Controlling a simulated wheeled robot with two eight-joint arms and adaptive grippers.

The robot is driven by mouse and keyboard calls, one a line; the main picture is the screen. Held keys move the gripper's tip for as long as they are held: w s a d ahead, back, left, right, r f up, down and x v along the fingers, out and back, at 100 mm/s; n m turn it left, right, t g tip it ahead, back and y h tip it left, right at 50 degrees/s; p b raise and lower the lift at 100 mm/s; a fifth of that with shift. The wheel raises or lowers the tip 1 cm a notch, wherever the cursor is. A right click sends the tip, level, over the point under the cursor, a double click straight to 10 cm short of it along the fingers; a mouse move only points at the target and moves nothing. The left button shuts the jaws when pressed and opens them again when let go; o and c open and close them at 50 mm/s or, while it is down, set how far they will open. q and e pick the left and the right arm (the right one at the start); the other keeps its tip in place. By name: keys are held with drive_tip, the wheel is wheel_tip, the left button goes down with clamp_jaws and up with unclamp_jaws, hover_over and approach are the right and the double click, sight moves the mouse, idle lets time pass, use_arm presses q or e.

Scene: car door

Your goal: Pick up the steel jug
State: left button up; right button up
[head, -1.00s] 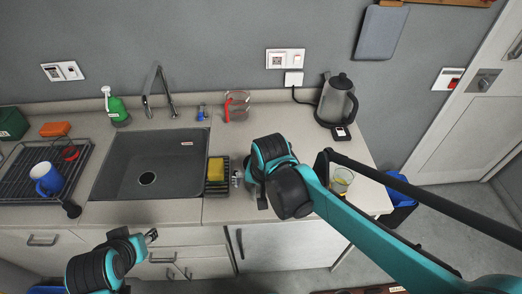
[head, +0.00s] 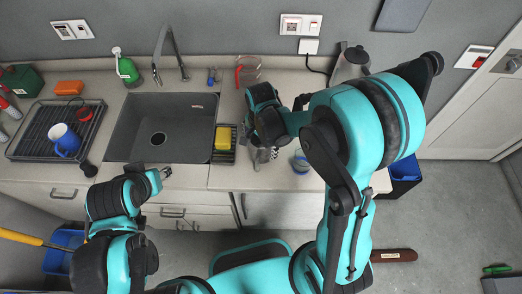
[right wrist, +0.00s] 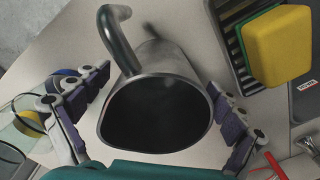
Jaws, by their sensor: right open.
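The steel jug (right wrist: 165,70) shows large in the right wrist view, its dark open mouth facing the camera and its curved handle at the upper left. My right gripper (right wrist: 158,85) is open, with purple-padded fingers on either side of the jug; I cannot tell whether they touch it. In the head view the jug (head: 263,156) is mostly hidden under my right gripper (head: 268,152), on the counter right of the sink. My left gripper (head: 162,173) is over the counter's front edge, away from the jug; its jaw state is unclear.
A yellow sponge (head: 223,137) on a dark rack sits just left of the jug. A glass (head: 300,161) stands close on the right. A red-handled measuring cup (head: 247,70) and a kettle (head: 350,62) stand behind. The sink (head: 163,128) is to the left.

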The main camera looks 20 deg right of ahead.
drive_tip(key=shift+f, duration=0.65)
drive_tip(key=c, duration=1.5)
wheel_tip(320, 180, up, 10)
drive_tip(key=p, duration=0.2)
drive_tip(key=shift+s+p, duration=0.1)
drive_tip(key=shift+p, duration=0.2)
